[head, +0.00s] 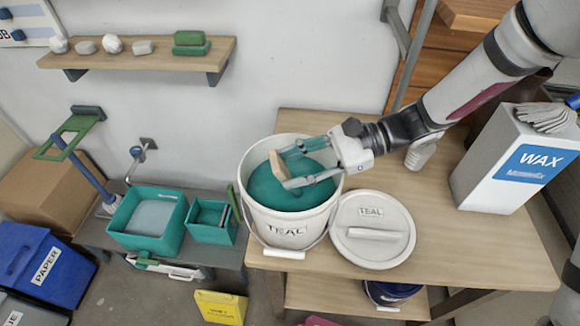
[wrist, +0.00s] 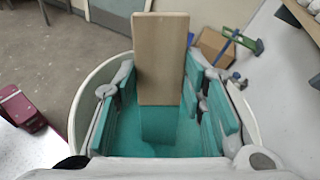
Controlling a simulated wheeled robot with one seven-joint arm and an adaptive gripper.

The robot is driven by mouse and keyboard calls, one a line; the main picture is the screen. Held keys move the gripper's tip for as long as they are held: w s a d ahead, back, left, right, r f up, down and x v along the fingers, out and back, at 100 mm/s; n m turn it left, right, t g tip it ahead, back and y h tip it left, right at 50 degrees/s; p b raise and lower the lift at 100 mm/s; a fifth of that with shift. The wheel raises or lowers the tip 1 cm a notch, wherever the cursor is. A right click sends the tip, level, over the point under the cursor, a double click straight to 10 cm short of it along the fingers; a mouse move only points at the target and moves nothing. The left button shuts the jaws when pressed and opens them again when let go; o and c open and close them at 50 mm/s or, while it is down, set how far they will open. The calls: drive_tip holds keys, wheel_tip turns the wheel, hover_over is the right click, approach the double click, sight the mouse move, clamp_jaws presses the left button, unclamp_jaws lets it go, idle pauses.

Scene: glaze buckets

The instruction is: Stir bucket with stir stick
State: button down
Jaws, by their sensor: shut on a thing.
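The white bucket (head: 287,228), labelled TEAL, stands on the wooden table and is filled with teal glaze (head: 268,192). My gripper (head: 288,167) reaches in from the right over the bucket's mouth. It is shut on the flat wooden stir stick (head: 277,165), whose bare wood top shows between the fingers. In the wrist view the stick (wrist: 162,60) stands between the fingers, and its lower part is teal. How deep its lower end sits in the glaze is hidden. The bucket's rim (wrist: 88,100) surrounds the fingers in that view.
The TEAL lid (head: 372,250) lies on the table, close right of the bucket. A white WAX container (head: 500,185) stands farther right. Teal trays (head: 160,243) sit on a lower bench at left. A wall shelf (head: 130,58) holds several small pieces. Bare table lies right of the lid.

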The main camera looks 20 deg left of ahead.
drive_tip(key=shift+s+a+r, duration=0.1)
drive_tip(key=shift+s+a, duration=0.15)
drive_tip(key=shift+a, duration=0.5)
drive_tip(key=s+a+r+p, duration=0.1)
drive_tip(key=s+r+p, duration=0.2)
drive_tip(key=r, duration=0.5)
drive_tip(key=s+a+r+p, duration=0.1)
drive_tip(key=s+r+p, duration=0.2)
drive_tip(key=r, duration=0.5)
drive_tip(key=shift+s+a+p, duration=0.15)
drive_tip(key=shift+a+p, duration=0.1)
drive_tip(key=shift+p, duration=0.4)
drive_tip(key=shift+r, duration=0.1)
drive_tip(key=shift+r, duration=2.5)
